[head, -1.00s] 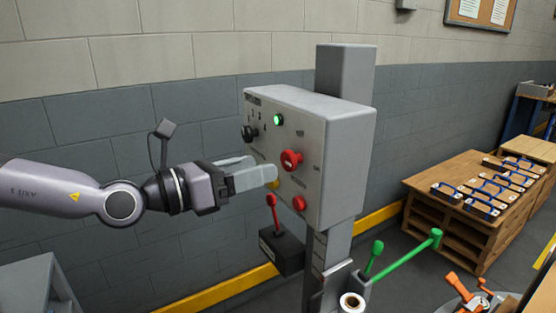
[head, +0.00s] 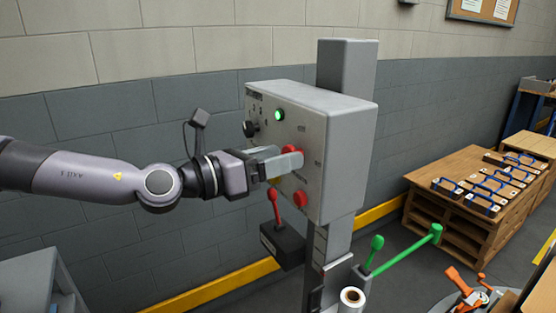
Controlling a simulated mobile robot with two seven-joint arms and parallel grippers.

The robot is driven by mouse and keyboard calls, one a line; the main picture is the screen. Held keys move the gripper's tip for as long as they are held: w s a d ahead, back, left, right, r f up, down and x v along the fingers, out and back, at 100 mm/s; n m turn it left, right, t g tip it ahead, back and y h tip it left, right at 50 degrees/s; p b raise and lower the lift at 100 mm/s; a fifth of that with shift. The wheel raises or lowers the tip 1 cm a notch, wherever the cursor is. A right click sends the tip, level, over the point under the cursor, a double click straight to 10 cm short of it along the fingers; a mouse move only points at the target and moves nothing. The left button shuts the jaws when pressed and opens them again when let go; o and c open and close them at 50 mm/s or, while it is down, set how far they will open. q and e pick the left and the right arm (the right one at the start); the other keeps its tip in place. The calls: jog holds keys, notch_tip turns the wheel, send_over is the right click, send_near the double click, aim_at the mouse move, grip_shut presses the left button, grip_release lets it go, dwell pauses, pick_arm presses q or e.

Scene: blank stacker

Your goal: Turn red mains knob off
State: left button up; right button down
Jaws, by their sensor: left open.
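The red mains knob (head: 289,149) is on the front of the grey control box (head: 341,160). My left gripper (head: 296,160) is at the knob, with its open fingers in front of it and covering most of it. Only a little red shows at the upper edge of the fingers. I cannot tell whether the fingers touch the knob or which way it is turned. My right gripper is not in view.
A lit green lamp (head: 279,114), a black knob (head: 250,129) and a red button (head: 300,199) are on the same box. A red lever (head: 274,205) stands below it. Green-handled levers (head: 404,250) are lower right. A wooden bench (head: 452,225) stands at the right.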

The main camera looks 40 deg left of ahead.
pick_arm(q)
jog(key=shift+w+d, duration=0.15)
jog(key=shift+w, duration=0.1)
dwell(0.3)
jog(key=c, duration=1.1)
jog(key=shift+o, duration=0.2)
jog(key=shift+n, duration=0.3)
jog(key=shift+f+n+b, duration=0.15)
jog(key=shift+n+b, duration=2.65)
jog(key=shift+n, duration=5.8)
